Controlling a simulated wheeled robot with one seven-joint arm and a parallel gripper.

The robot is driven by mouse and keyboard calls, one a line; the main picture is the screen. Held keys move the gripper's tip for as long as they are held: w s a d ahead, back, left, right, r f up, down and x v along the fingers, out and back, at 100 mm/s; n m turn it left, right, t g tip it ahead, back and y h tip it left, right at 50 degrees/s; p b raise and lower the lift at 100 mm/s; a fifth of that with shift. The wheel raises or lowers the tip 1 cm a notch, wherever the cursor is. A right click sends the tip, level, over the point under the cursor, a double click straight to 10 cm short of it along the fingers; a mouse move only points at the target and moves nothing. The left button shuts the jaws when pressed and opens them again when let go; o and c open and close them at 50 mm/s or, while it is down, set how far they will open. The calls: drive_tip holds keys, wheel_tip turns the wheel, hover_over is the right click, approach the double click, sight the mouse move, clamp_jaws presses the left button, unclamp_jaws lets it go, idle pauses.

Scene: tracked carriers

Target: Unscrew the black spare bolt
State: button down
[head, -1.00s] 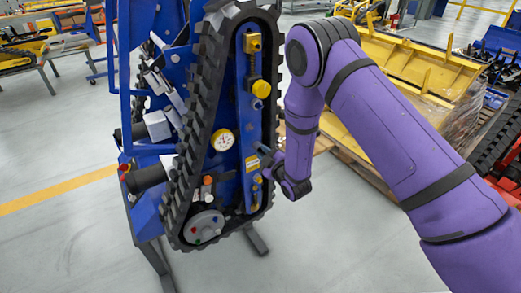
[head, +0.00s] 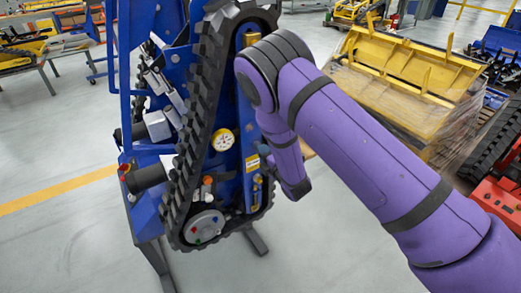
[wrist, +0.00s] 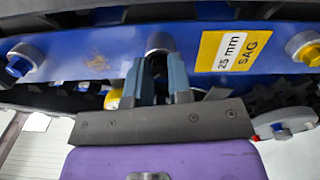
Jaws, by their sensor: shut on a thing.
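In the wrist view my gripper (wrist: 158,66) faces the blue panel (wrist: 90,55) of the tracked carrier. Its two grey fingers are closed around a dark piece, which looks like the black spare bolt (wrist: 158,60), in front of a round grey boss (wrist: 159,42). The fingers hide most of the bolt, so its thread and how deep it sits cannot be told. In the head view my purple wrist (head: 295,180) is beside the right run of the track (head: 207,85); the fingertips and the bolt are hidden there.
A yellow "25 mm SAG" label (wrist: 228,52) is right of the fingers. A blue bolt (wrist: 18,63) and a yellow bolt (wrist: 112,98) are to the left. A dial gauge (head: 222,139) and a grey wheel (head: 204,226) with coloured bolts are on the carrier. A yellow bucket (head: 400,75) stands behind.

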drive_tip(key=n, duration=0.9)
drive_tip(key=shift+n, duration=0.3)
drive_tip(key=c, duration=1.2)
unclamp_jaws()
